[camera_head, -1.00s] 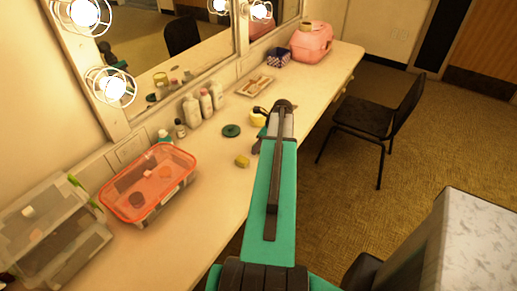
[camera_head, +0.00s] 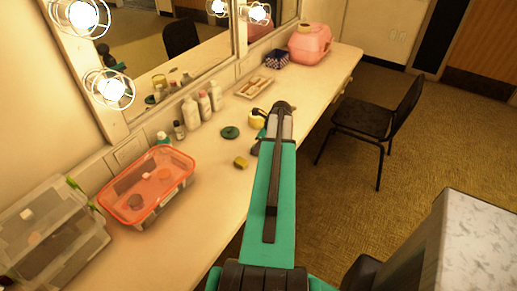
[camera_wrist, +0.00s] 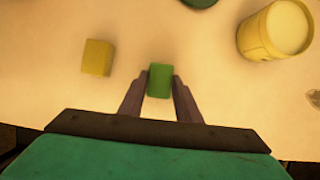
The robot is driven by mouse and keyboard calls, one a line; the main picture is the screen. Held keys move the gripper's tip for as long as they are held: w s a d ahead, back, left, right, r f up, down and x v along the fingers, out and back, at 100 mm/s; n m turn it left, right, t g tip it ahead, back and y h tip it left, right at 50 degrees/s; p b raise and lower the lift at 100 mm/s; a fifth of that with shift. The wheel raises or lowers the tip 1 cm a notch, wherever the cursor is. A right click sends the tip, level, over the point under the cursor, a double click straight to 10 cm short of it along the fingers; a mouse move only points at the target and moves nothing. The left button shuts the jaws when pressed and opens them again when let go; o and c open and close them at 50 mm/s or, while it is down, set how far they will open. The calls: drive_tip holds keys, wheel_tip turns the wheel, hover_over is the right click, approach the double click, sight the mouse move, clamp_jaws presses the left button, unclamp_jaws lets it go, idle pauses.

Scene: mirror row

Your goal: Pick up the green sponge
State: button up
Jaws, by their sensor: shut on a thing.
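The green sponge (camera_wrist: 160,80) is a small green block in the wrist view, between the fingertips of my gripper (camera_wrist: 160,88). The fingers are shut on it, one on each side. Whether it touches the counter or is lifted cannot be told. In the head view my arm hides the sponge, and the end of my gripper (camera_head: 264,138) shows only in part over the counter.
A yellow sponge (camera_wrist: 97,57) lies left of my gripper; it also shows in the head view (camera_head: 241,162). A yellow cup (camera_wrist: 275,30) stands to the right. A green disc (camera_head: 230,132), white bottles (camera_head: 190,112) and an orange-lidded box (camera_head: 148,185) are on the counter (camera_head: 205,225). A chair (camera_head: 372,118) stands right.

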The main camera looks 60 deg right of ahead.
drive_tip(key=shift+r, duration=0.15)
drive_tip(key=shift+r+b, duration=0.85)
drive_tip(key=shift+r, duration=0.65)
drive_tip(key=s+a+r+b, duration=0.1)
drive_tip(key=s+a+b, duration=0.1)
drive_tip(key=s, duration=0.5)
drive_tip(key=s+a+b, duration=0.2)
drive_tip(key=s, duration=0.6)
drive_tip(key=shift+s+a+r, duration=0.15)
drive_tip(key=shift+s+r, duration=0.05)
drive_tip(key=shift+r, duration=0.15)
drive_tip(key=o, duration=0.3)
drive_tip(key=shift+c, duration=1.2)
drive_tip(key=shift+s, duration=0.1)
